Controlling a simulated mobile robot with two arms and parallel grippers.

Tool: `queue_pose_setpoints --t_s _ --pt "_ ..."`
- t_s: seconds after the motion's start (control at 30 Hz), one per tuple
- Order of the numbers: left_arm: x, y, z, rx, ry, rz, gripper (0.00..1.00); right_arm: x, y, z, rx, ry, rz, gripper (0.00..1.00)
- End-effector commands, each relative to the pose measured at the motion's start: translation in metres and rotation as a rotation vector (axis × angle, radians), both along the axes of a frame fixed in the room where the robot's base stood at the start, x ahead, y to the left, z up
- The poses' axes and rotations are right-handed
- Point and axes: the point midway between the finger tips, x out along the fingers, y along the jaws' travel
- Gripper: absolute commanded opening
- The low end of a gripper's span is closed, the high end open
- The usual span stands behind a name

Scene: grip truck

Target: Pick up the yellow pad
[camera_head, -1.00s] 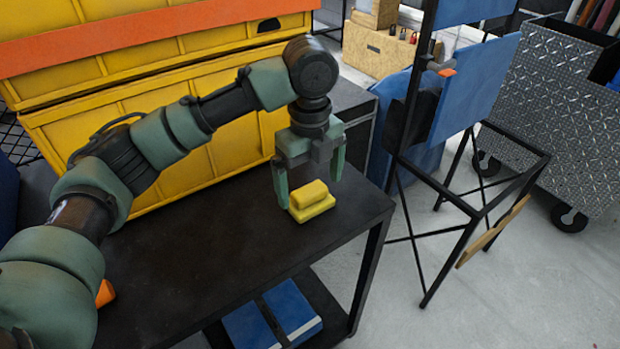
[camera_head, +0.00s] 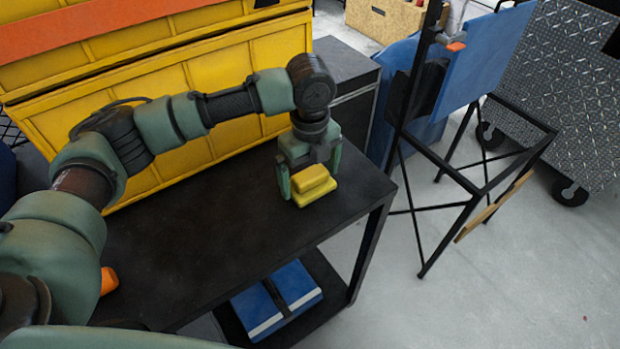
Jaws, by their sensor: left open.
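The yellow pad (camera_head: 314,190) lies on the dark table top (camera_head: 225,235), near its right end. It has a flat base and a raised, rounded upper part. My left gripper (camera_head: 310,182) points down over the pad, with its two green fingers apart. One finger is at the pad's left side and the other at its far right side. I cannot tell whether the fingers touch the pad. My right gripper is not in view.
Large yellow crates (camera_head: 180,160) stand behind the table. An orange object (camera_head: 108,281) lies on the table at left, partly behind my arm. A blue case (camera_head: 277,300) sits on the lower shelf. A black metal frame (camera_head: 480,190) stands to the right.

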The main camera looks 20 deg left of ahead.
Motion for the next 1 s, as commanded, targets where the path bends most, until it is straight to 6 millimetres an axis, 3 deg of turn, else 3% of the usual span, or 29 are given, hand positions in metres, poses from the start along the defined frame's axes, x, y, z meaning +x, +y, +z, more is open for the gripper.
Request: queue_pose_setpoints --t_s 0.1,0.13,0.3,0.73,0.87,1.0 --pt "0.0 0.0 0.0 0.0 0.0 0.0 1.0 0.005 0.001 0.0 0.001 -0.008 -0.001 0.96" --pt "0.0 0.0 0.0 0.0 0.0 0.0 0.94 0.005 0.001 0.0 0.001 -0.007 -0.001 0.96" --pt "0.0 0.0 0.0 0.0 0.0 0.0 0.49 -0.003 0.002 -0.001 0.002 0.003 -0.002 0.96" --pt "0.001 0.0 0.01 -0.001 -0.003 0.0 0.49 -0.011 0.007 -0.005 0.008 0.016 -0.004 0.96" --pt "0.001 0.0 0.028 -0.001 -0.004 -0.001 0.49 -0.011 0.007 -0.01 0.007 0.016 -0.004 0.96" --pt "0.002 -0.001 0.061 -0.003 -0.008 -0.001 0.49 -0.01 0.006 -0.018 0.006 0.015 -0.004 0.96"
